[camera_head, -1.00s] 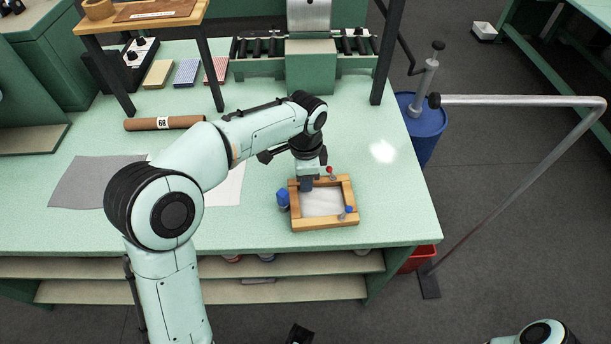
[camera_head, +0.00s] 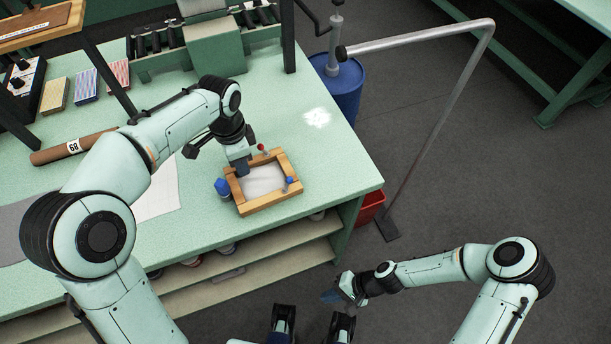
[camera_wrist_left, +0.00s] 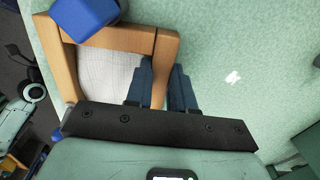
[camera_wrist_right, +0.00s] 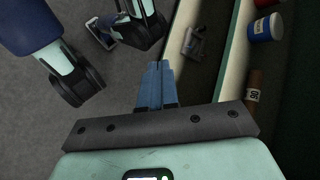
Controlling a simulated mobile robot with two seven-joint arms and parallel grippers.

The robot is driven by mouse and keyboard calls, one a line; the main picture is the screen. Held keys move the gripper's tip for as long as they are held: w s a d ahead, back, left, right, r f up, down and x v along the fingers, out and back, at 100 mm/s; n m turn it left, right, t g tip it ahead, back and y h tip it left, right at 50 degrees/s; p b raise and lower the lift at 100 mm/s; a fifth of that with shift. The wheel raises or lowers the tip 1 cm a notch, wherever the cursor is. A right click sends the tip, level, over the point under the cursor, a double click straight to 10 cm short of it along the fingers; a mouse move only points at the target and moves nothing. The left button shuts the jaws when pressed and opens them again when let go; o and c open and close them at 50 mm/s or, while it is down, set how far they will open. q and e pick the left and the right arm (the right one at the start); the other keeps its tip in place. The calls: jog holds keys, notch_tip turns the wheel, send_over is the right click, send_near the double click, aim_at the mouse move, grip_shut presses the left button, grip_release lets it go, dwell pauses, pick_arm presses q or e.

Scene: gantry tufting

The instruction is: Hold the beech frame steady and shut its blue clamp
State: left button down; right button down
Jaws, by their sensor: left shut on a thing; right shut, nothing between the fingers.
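The beech frame (camera_head: 271,203) lies on the green table near its front right corner, with pale cloth (camera_head: 262,181) inside. My left gripper (camera_head: 242,168) is shut on the frame's left rail; the left wrist view shows the rail (camera_wrist_left: 166,55) between its fingers. The small blue-knobbed clamp (camera_head: 290,180) sits on the right rail; whether its lever is open is too small to tell. A red-knobbed clamp (camera_head: 262,148) stands at the far rail. My right gripper (camera_head: 331,297) is shut and empty, beyond the table's front edge, low and apart from the frame.
A larger blue object (camera_head: 222,187) stands against the frame's left side. A brown roll (camera_head: 72,148) lies further left. A blue drum (camera_head: 338,88), a bent metal rail (camera_head: 425,125) and a red bin (camera_head: 371,207) stand right of the table. The tabletop right of the frame is clear.

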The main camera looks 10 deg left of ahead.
aim_at(288, 184)
jog(key=w+a+r+n+g+y, duration=0.1)
jog(key=w+r+y, duration=0.2)
jog(key=w+r, duration=0.45)
jog(key=w+a+r+n+y, duration=0.1)
jog(key=w+r+y, duration=0.25)
jog(key=r, duration=0.65)
jog(key=w+d+r+n+y, duration=0.1)
jog(key=w+d+r, duration=0.1)
jog(key=r, duration=0.4)
jog(key=w+d+r+n, duration=0.1)
jog(key=w+d+r, duration=0.1)
jog(key=r, duration=0.4)
jog(key=w+d+r+n+y, duration=0.1)
jog(key=w+d+r+n, duration=0.1)
jog(key=w+r, duration=0.2)
notch_tip(288, 184, up, 2)
jog(key=shift+w+r+t+y, duration=0.1)
jog(key=shift+w+t+y, duration=0.05)
jog(key=shift+t+y, duration=0.25)
jog(key=a, duration=0.4)
jog(key=s+a, duration=0.1)
jog(key=a, duration=0.4)
jog(key=s+a, duration=0.1)
jog(key=a, duration=0.3)
jog(key=shift+s+a, duration=0.25)
jog(key=shift+a, duration=0.15)
